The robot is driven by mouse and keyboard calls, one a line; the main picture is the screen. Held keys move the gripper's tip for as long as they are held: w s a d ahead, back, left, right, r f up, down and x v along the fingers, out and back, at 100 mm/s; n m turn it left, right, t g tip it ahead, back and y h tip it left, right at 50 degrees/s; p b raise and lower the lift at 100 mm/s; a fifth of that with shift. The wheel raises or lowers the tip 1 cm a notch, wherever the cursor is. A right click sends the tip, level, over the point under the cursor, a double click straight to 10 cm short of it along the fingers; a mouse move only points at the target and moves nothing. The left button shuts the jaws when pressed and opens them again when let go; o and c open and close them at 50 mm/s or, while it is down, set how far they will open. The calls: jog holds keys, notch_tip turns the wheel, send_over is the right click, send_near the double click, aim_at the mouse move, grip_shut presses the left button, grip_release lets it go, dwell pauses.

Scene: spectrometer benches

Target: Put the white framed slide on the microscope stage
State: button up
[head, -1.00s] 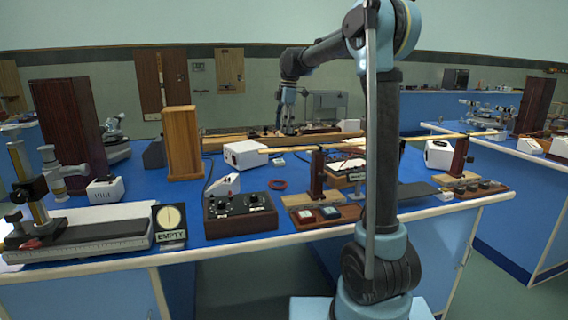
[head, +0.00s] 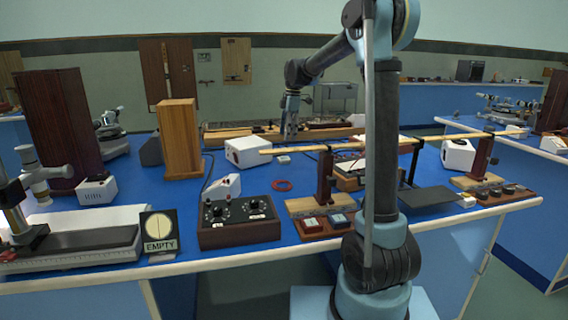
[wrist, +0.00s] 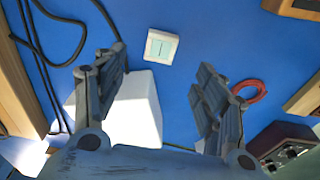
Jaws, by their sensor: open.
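The white framed slide (wrist: 161,46) lies flat on the blue bench top, a small white square with a pale centre. It also shows in the head view (head: 284,160), in front of the far wooden rail. My gripper (wrist: 163,68) is open and empty, its fingers spread wide with the slide beyond their tips, between them in the picture. In the head view my gripper (head: 290,138) hangs pointing down behind the slide. A microscope-like instrument (head: 40,176) stands at the left edge, partly cut off; another (head: 110,128) stands farther back. I cannot tell which stage is meant.
A white box (wrist: 135,105) sits under the left finger. A red ring (wrist: 248,90) lies right of the slide. Black cables (wrist: 45,60) run at the left. A knobbed control box (head: 238,220) and a long wooden rod (head: 350,144) on posts stand nearer the front.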

send_over(284, 158)
jog(key=d, duration=0.1)
jog(key=f, duration=0.5)
jog(key=shift+w, duration=0.35)
jog(key=shift+s+a+f, duration=0.1)
jog(key=shift+a+f, duration=0.15)
jog(key=shift+f, duration=1.05)
jog(key=shift+s+a+f, duration=0.1)
jog(key=shift+a+f, duration=0.1)
jog(key=shift+f, duration=1.1)
jog(key=c, duration=1.2)
jog(key=shift+r, duration=0.15)
